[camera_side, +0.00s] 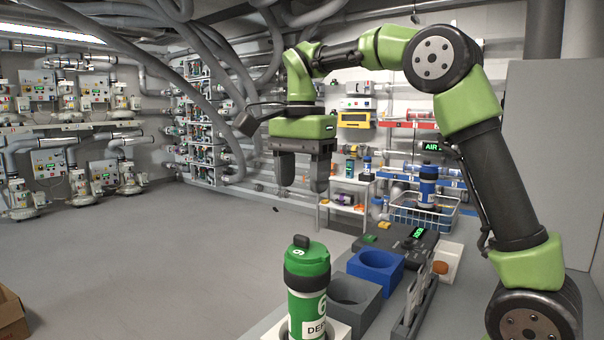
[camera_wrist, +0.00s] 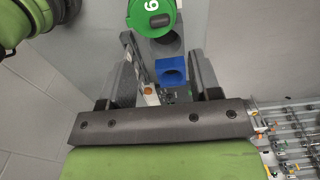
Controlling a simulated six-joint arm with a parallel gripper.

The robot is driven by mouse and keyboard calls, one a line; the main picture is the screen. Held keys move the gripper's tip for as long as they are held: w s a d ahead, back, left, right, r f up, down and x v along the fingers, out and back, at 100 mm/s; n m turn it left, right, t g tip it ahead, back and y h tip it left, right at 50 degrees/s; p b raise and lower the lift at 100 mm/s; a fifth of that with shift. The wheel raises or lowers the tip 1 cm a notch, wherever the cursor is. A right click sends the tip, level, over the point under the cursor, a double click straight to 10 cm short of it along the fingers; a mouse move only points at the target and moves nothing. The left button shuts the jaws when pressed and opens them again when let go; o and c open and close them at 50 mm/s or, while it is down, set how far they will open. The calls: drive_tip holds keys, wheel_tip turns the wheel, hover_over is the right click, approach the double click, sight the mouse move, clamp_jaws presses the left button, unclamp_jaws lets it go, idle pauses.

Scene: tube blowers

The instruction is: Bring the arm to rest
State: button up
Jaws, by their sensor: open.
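My gripper (camera_side: 303,178) hangs in the air with its fingers pointing down, left of and above the workbench, in the side view. Its two dark fingers are apart with nothing between them. In the wrist view the gripper (camera_wrist: 162,62) also shows its fingers spread. A green bottle (camera_side: 307,280) with a dark collar and a 6 on it stands upright in a white holder at the front of the bench. Its green lid also shows at the top of the wrist view (camera_wrist: 150,12). My gripper is clear of the bottle.
A grey holder (camera_side: 369,317) and a blue holder (camera_side: 393,283) are empty behind the green bottle. A grey rack (camera_side: 424,303) stands beside them. A blue bottle (camera_side: 427,190) is at the wire basket (camera_side: 450,222) farther back.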

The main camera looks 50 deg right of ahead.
drive_tip(key=shift+r, duration=0.25)
idle(0.3)
drive_tip(key=s+a+f+n+t+y, duration=0.1)
drive_tip(key=s+a+n+t, duration=0.2)
drive_tip(key=s+n, duration=0.4)
drive_tip(key=s+a+f+n+t+y, duration=0.1)
drive_tip(key=s+a+n+t, duration=0.3)
drive_tip(key=s+n, duration=0.3)
drive_tip(key=s, duration=0.3)
drive_tip(key=shift+a+f, duration=0.35)
drive_tip(key=shift+a, duration=0.05)
